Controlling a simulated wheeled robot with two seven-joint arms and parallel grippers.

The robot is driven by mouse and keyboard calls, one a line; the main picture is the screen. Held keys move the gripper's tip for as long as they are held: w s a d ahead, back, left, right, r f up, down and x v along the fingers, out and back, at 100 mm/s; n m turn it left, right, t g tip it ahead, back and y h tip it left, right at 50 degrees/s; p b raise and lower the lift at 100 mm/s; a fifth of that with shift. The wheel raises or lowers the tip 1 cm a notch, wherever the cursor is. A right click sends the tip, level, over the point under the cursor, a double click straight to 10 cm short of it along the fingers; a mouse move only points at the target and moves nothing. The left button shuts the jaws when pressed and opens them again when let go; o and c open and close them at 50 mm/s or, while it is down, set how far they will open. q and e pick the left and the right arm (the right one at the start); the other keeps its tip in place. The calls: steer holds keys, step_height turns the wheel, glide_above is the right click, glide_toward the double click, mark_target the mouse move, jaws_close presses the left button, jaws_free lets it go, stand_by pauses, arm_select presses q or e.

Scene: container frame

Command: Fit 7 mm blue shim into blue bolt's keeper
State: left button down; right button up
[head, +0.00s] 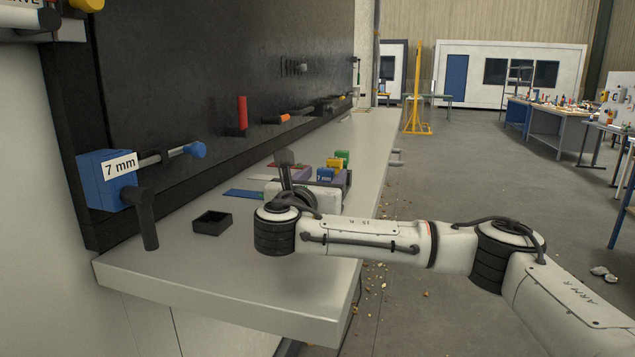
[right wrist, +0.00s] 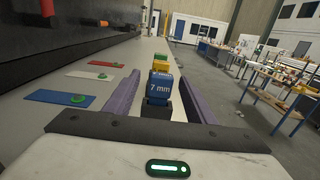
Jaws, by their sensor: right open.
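The 7 mm blue shim (right wrist: 161,86) stands upright in a dark holder in the right wrist view. It also shows in the head view (head: 325,175). My right gripper (right wrist: 157,77) is open, its purple fingers on either side of the shim with gaps between. In the head view my right gripper (head: 326,182) is over the shelf. The blue block labelled 7 mm (head: 100,183) is on the dark panel at left, with a steel blue-tipped bolt (head: 180,153) extending right. A slot for the shim is not clearly visible. My left gripper is out of view.
Yellow (right wrist: 160,65) and green (right wrist: 161,57) blocks stand behind the shim. Red, white and blue strips (right wrist: 60,98) with green discs lie to the left. A small black tray (head: 212,222) sits on the grey shelf (head: 200,285).

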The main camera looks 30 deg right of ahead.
steer(key=shift+s, duration=0.1)
steer(key=c, duration=1.1)
